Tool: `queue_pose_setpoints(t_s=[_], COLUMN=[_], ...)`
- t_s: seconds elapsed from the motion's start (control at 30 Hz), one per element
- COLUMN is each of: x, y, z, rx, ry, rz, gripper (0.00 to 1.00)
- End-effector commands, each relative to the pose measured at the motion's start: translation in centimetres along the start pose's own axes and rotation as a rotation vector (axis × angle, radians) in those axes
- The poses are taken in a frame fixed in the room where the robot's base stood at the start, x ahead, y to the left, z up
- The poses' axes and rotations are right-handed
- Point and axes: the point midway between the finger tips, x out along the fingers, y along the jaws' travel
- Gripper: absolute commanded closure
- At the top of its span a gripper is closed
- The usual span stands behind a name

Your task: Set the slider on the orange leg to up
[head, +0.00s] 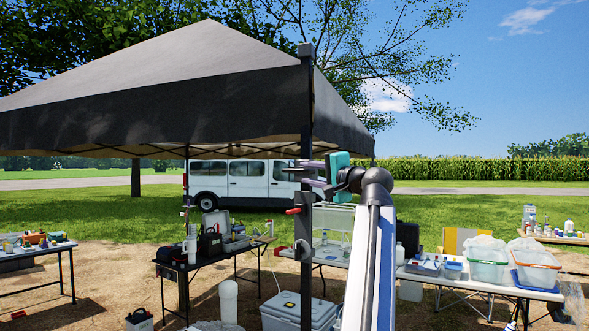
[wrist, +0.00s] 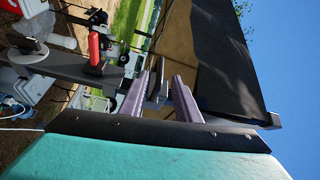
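The near canopy leg (head: 306,115) is a dark upright post; I see no orange on the post itself, only a red-orange lever (head: 293,211) partway down. The lever also shows in the wrist view (wrist: 94,47), left of my fingers. My gripper (head: 312,174) is level with the upper leg, just below the canopy edge, with one finger above the other. In the wrist view its two purple-grey fingers (wrist: 158,98) are apart. A dark grey block (wrist: 157,87), perhaps the slider, shows between them; I cannot tell whether they touch it.
The dark canopy (head: 150,95) spreads left of the leg. A black equipment table (head: 200,263) and a white cooler (head: 300,311) stand low near it. A table with clear tubs (head: 488,268) stands right. Open grass lies behind, with a white van (head: 245,182).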

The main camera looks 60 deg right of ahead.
Motion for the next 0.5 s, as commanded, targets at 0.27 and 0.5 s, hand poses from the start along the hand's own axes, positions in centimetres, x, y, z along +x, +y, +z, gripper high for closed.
queue_pose_setpoints(t_s=[0.27,0.5], x=[4.2,7.1], y=[-0.3,-0.2], z=[-0.1,-0.1], rx=[0.002,0.001], ry=[-0.002,0.0], rz=[0.001,0.0], gripper=[0.7,0.7])
